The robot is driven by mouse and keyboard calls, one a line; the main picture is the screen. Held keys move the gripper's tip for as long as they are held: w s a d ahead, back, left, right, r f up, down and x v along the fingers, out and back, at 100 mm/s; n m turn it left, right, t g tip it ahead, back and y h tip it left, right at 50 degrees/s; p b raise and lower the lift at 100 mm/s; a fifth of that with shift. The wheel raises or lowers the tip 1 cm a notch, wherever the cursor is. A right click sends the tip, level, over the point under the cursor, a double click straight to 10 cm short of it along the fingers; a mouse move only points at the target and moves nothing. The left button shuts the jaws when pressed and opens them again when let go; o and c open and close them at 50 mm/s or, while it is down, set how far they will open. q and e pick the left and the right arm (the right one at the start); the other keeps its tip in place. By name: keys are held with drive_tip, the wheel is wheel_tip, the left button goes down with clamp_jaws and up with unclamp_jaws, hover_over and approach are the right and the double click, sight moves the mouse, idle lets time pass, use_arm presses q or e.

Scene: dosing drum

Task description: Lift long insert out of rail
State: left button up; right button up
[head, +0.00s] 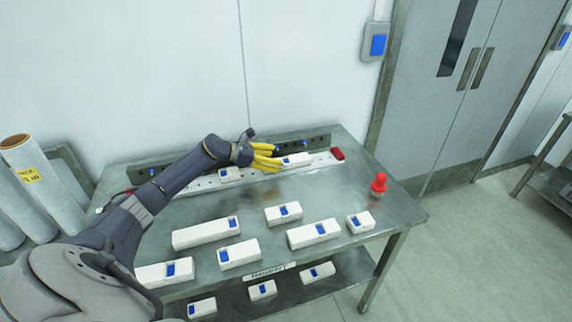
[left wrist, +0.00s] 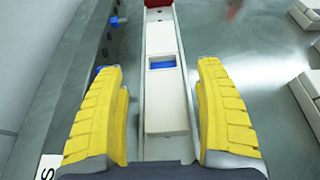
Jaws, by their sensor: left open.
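The long insert is a white block with a blue window (left wrist: 164,95). It lies in the white rail (left wrist: 188,104) in the left wrist view. In the head view its visible part (head: 297,159) shows just right of my fingers, and the rail (head: 318,163) runs along the back of the table. My left gripper (head: 277,158) has yellow fingers and is open over the rail. In the left wrist view its fingers (left wrist: 160,75) stand on either side of the insert, with gaps to it. My right gripper is not in view.
A smaller white insert (head: 229,175) sits further left in the rail. A red block (head: 337,154) marks the rail's right end. A dark strip with blue knobs (head: 318,142) stands behind. Several white blocks (head: 206,233) and a red knob-shaped piece (head: 379,184) stand on the metal table (head: 345,198).

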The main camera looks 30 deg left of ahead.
sight(289, 159)
use_arm(q)
drive_tip(key=shift+d+r+x, duration=0.1)
drive_tip(key=shift+r+x, duration=0.05)
drive_tip(key=shift+x, duration=1.2)
drive_tip(key=shift+d+r+x, duration=0.1)
drive_tip(key=shift+r+x, duration=0.05)
drive_tip(key=shift+x, duration=1.25)
drive_tip(key=shift+r, duration=0.1)
clamp_jaws()
